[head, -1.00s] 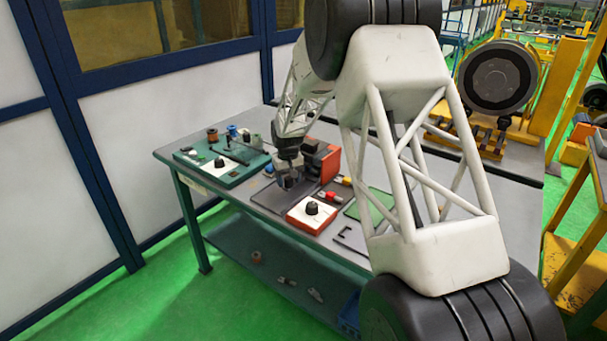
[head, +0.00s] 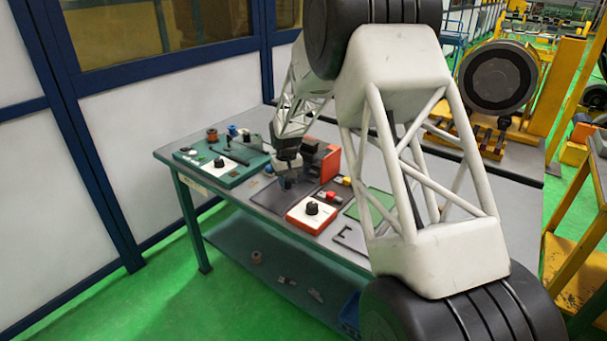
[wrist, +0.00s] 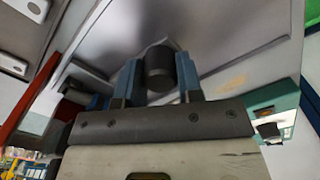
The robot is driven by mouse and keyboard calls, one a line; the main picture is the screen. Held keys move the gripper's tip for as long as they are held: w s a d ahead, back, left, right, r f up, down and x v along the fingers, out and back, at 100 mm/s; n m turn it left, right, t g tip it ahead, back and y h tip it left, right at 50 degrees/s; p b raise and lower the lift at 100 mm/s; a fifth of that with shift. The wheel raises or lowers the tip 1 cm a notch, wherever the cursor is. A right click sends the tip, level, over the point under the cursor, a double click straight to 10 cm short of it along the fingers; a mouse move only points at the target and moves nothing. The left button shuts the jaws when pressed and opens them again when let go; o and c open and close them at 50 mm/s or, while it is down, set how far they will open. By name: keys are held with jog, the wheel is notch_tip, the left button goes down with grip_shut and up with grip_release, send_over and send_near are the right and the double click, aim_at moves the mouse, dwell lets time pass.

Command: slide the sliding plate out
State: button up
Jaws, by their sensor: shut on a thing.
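My gripper (wrist: 160,78) shows two blue fingers in the wrist view. It is shut on a short black cylindrical knob (wrist: 160,62), with one finger on each side. The knob stands against a shiny grey plate (wrist: 225,55), which looks like the sliding plate. In the head view my gripper (head: 287,183) is low over the dark grey plate (head: 265,197) near the table's front edge. The knob is too small and covered to make out there.
A red-and-white box with a black dial (head: 312,209) stands close to the right of my gripper. An orange-and-black block (head: 327,163) is behind it. A teal board with small parts (head: 215,172) lies to the left. Small red and yellow pieces and a green mat are farther right.

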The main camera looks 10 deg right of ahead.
jog(key=shift+s+a, duration=3.3)
jog(key=shift+a, duration=0.05)
jog(key=o, duration=0.7)
jog(key=shift+r, duration=0.1)
jog(key=shift+r, duration=2.95)
